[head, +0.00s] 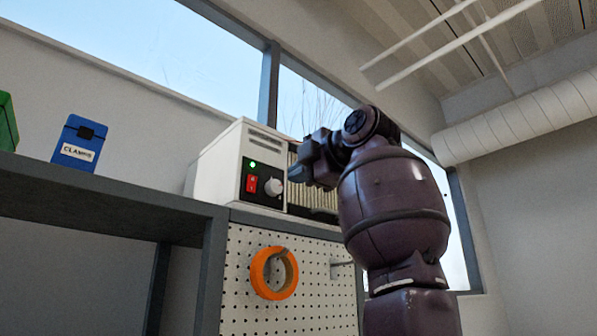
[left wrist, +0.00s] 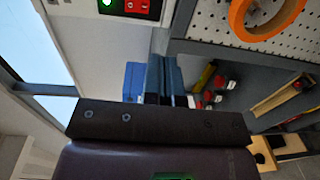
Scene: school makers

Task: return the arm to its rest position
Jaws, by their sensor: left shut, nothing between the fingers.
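My left arm (head: 395,205) rises at the right of the head view, dark purple and bent at the top. Its left gripper (head: 296,173) points left, close in front of the white box with a control panel. The fingers look shut and hold nothing. In the left wrist view the fingertips (left wrist: 164,62) are side by side below the box's panel. I cannot tell whether the fingers touch the box. My right gripper is not in view.
The white box (head: 222,165) has a lit green light, red switch (head: 252,183) and knob (head: 273,187). Below, an orange ring (head: 259,272) hangs on a pegboard (head: 318,300). A blue bin (head: 79,143) and green bin (head: 7,122) stand on the left shelf (head: 100,184).

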